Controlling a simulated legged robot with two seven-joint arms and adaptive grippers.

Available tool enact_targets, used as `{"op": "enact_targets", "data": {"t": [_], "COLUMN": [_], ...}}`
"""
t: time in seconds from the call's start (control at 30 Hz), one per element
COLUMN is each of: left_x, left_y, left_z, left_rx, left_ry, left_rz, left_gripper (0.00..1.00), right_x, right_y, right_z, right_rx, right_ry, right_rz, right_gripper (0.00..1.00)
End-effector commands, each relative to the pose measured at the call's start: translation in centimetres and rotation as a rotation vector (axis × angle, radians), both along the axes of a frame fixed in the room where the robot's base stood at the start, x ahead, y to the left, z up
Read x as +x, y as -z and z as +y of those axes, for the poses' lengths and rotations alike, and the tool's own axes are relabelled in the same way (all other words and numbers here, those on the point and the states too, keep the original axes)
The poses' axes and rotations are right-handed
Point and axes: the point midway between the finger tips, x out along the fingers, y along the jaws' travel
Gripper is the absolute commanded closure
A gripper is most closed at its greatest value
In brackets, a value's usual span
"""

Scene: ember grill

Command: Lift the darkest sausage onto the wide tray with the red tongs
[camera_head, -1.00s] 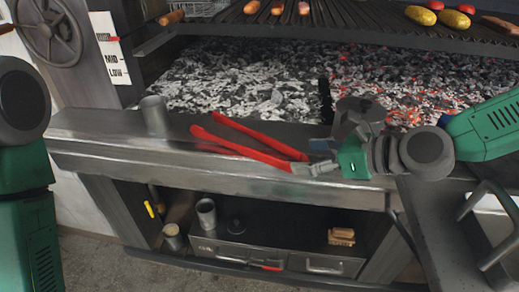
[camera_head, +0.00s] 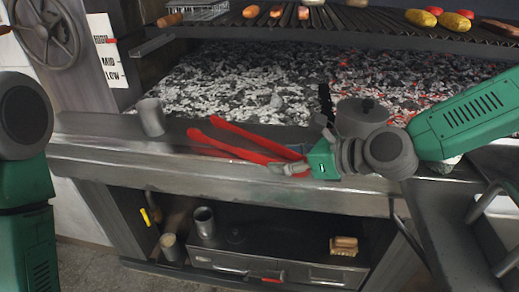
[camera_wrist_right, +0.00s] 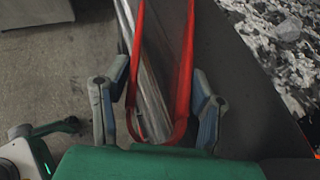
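The red tongs (camera_head: 240,143) lie on the metal ledge in front of the coals, their two red arms spreading to the left. My right gripper (camera_head: 290,168) is at their right end. In the right wrist view the fingers of my right gripper (camera_wrist_right: 160,72) stand open on either side of the tongs (camera_wrist_right: 183,85), with small gaps visible. Orange-brown pieces that look like sausages (camera_head: 277,11) lie on the grill, and a browner one (camera_head: 500,27) lies at the far right. I cannot tell which is darkest. I cannot make out the wide tray. My left gripper is out of view.
The grill grate (camera_head: 350,25) is above glowing coals (camera_head: 240,85). A metal cup (camera_head: 151,117) stands on the ledge, left of the tongs. Yellow and red food (camera_head: 455,21) is on the grate.

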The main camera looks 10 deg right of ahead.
Motion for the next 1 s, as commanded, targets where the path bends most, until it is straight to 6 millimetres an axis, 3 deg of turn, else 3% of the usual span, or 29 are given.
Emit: {"op": "enact_targets", "data": {"t": [0.1, 0.13, 0.33, 1.0], "left_x": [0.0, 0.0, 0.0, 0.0], "left_y": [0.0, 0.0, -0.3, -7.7], "left_z": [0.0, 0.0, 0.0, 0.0], "left_rx": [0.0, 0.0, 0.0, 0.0], "left_ry": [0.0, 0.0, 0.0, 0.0], "left_rz": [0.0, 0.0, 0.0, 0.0], "left_gripper": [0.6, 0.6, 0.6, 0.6], "right_x": [0.0, 0.0, 0.0, 0.0], "right_y": [0.1, 0.1, -0.3, -8.5], "right_z": [0.0, 0.0, 0.0, 0.0], "right_rx": [-0.001, -0.001, 0.0, 0.001], "right_ry": [0.0, 0.0, 0.001, 0.0], "right_rz": [0.002, 0.002, 0.002, -0.001], "right_gripper": [0.53, 0.58, 0.58, 0.58]}}
